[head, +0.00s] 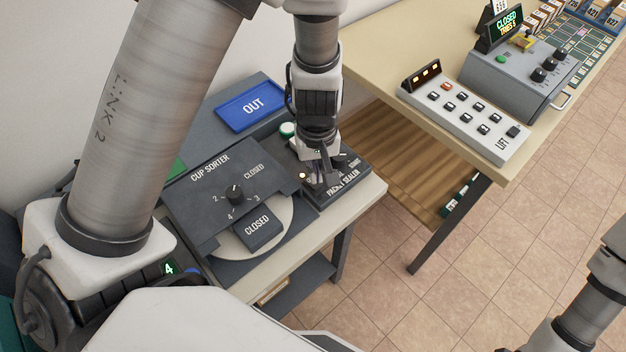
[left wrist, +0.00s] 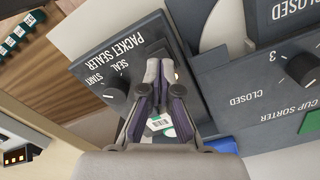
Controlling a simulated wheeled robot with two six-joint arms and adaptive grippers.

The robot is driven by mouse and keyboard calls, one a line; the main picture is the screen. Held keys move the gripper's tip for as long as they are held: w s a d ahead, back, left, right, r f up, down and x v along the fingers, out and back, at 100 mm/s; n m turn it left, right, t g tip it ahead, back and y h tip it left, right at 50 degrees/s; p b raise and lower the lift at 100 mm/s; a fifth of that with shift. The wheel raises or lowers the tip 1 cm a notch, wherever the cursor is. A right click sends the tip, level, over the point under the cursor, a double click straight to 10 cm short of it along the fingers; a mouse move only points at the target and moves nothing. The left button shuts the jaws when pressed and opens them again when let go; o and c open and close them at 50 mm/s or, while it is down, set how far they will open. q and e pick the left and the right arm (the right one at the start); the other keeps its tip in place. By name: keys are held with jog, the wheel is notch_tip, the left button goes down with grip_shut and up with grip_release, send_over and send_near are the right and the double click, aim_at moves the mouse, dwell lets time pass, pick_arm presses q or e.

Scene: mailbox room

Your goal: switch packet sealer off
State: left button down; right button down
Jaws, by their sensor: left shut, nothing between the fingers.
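The packet sealer (head: 345,186) is a dark box at the right end of the near bench. In the left wrist view its panel (left wrist: 95,52) shows the words SEAL and START beside a round black knob (left wrist: 115,97) with a white mark. My left gripper (head: 322,183) points down over the sealer and hides part of it. In the left wrist view the gripper's fingers (left wrist: 160,82) are shut and empty, to the right of the knob and apart from it in the picture. A white label with a barcode (left wrist: 160,122) shows behind the fingers. I cannot tell the sealer's switch state.
The cup sorter (head: 205,190) with its dial and CLOSED flap stands left of the sealer. A blue OUT tray (head: 252,106) lies behind. A lift panel (head: 465,120) and a grey control box (head: 520,78) stand on the table at right. Part of my right arm shows at lower right.

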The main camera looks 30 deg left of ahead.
aim_at(316, 185)
pick_arm(q)
jog(key=shift+f+b, duration=1)
jog(key=shift+f, duration=0.25)
dwell(0.3)
jog(key=shift+r, duration=0.1)
notch_tip(316, 185, up, 7)
jog(key=p, duration=0.7)
dwell(0.3)
